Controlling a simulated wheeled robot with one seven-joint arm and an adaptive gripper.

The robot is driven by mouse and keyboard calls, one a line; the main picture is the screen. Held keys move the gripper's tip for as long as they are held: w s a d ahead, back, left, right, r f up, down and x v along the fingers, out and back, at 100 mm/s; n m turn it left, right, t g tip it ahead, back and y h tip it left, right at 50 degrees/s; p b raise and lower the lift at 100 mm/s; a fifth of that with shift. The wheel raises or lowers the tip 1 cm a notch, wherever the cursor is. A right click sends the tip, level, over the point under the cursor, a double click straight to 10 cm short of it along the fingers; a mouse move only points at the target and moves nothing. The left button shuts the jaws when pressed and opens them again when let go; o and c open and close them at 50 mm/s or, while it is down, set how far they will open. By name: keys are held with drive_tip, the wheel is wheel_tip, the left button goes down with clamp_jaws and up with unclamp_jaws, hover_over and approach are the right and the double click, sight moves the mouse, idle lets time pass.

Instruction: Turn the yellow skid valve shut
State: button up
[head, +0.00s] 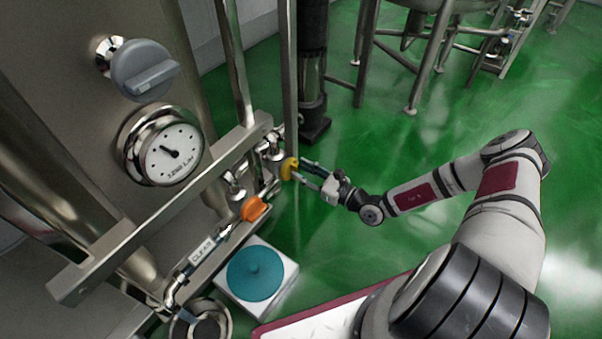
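The yellow skid valve handle (289,168) is small in the head view, at the right end of the steel pipework, just left of my gripper. My gripper (301,174) reaches in from the right, its fingertips at the handle. The fingers look spread, one above the other. I cannot tell whether they touch the handle or close on it. The valve body behind the handle is partly hidden by pipes and the handle itself.
An orange valve handle (254,209) sits nearby at lower left, beside a "CLEAN" label (202,250). A gauge (172,151), a grey knob (144,71) and a white box with a teal disc (256,273) stand left. Green floor (390,140) is open to the right.

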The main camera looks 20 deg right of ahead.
drive_tip(key=shift+w+a, duration=0.4)
drive_tip(key=shift+w, duration=0.05)
clamp_jaws()
